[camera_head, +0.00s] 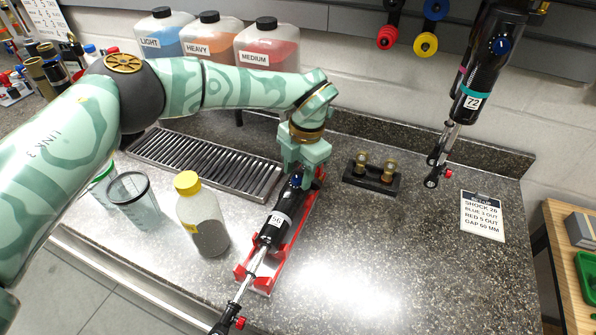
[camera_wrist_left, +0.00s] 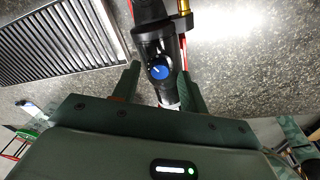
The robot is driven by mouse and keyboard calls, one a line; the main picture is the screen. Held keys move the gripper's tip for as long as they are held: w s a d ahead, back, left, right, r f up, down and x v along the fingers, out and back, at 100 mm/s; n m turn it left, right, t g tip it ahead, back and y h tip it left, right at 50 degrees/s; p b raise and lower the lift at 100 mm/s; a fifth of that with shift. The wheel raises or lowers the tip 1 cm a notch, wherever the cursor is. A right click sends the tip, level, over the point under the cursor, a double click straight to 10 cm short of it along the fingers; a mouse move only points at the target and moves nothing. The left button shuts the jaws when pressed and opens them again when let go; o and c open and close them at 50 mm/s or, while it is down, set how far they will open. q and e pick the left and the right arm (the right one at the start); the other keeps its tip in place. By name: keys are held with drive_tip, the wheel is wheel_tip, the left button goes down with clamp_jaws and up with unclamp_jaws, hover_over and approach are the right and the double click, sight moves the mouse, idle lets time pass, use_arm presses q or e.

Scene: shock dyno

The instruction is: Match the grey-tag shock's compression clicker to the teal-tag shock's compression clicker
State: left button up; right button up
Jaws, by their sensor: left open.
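The grey-tag shock (camera_head: 271,228), black and labelled 56, lies in a red cradle (camera_head: 262,283) on the counter, its rod toward the front. Its blue clicker knob (camera_wrist_left: 158,72) with a white pointer line faces the left wrist camera. The teal-tag shock (camera_head: 480,75), labelled 72, hangs upright at the upper right; its blue knob (camera_head: 501,45) also has a pale mark. My left gripper (camera_head: 299,172) is at the far end of the grey-tag shock. In the wrist view its open fingers (camera_wrist_left: 161,88) stand on either side of the knob end, not closed on it. My right gripper is not in view.
A black block with brass fittings (camera_head: 372,175) stands beside the cradle. A yellow-capped bottle (camera_head: 202,220), a cup (camera_head: 134,202) and a drain grate (camera_head: 205,160) are on the left. The right front counter is clear.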

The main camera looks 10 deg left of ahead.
use_arm(q)
wheel_tip(320, 180, up, 16)
drive_tip(key=d, duration=0.2)
drive_tip(key=shift+w+f+p, duration=0.15)
drive_tip(key=shift+w+p, duration=0.15)
